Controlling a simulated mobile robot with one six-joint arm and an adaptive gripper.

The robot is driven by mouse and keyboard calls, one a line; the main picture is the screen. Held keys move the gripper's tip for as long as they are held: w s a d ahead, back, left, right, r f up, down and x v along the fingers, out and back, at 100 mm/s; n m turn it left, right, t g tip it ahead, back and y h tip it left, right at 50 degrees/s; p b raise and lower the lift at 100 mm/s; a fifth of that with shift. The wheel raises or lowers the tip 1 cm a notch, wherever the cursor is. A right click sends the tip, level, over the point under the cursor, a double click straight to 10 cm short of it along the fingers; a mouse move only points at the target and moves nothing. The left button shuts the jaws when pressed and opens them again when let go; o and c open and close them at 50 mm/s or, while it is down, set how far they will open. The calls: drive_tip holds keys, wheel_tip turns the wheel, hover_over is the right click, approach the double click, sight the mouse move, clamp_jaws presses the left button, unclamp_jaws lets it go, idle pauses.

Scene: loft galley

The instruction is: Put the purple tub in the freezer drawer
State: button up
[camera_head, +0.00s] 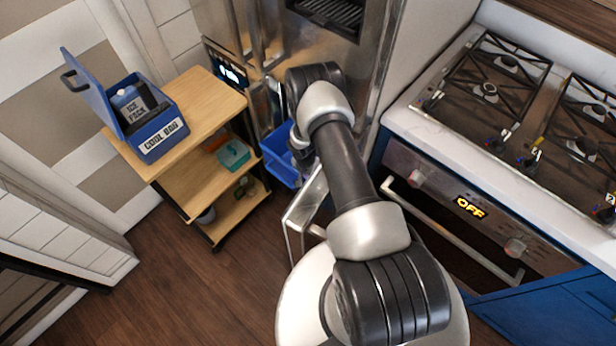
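The freezer drawer shows as a blue bin (281,157) at the foot of the steel fridge, pulled out, with a steel front (304,213) towards me. My arm covers its right part. My gripper (302,158) is mostly hidden behind my arm, low over or in the right side of the blue bin. Its fingers are not clear, so I cannot tell whether it is open or holds anything. I see no purple tub; it may be hidden behind my arm or inside something.
A wooden shelf cart (205,108) stands left of the fridge (283,60), with an open blue cool bag (160,133) holding an ice pack (133,101) on top. A teal container (233,155) sits on its middle shelf. The stove (480,190) is at right. Floor is clear at lower left.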

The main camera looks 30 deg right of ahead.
drive_tip(key=shift+f+b, duration=0.35)
drive_tip(key=shift+f, duration=0.05)
drive_tip(key=o, duration=1.2)
drive_tip(key=shift+o, duration=0.2)
drive_tip(key=shift+r, duration=0.1)
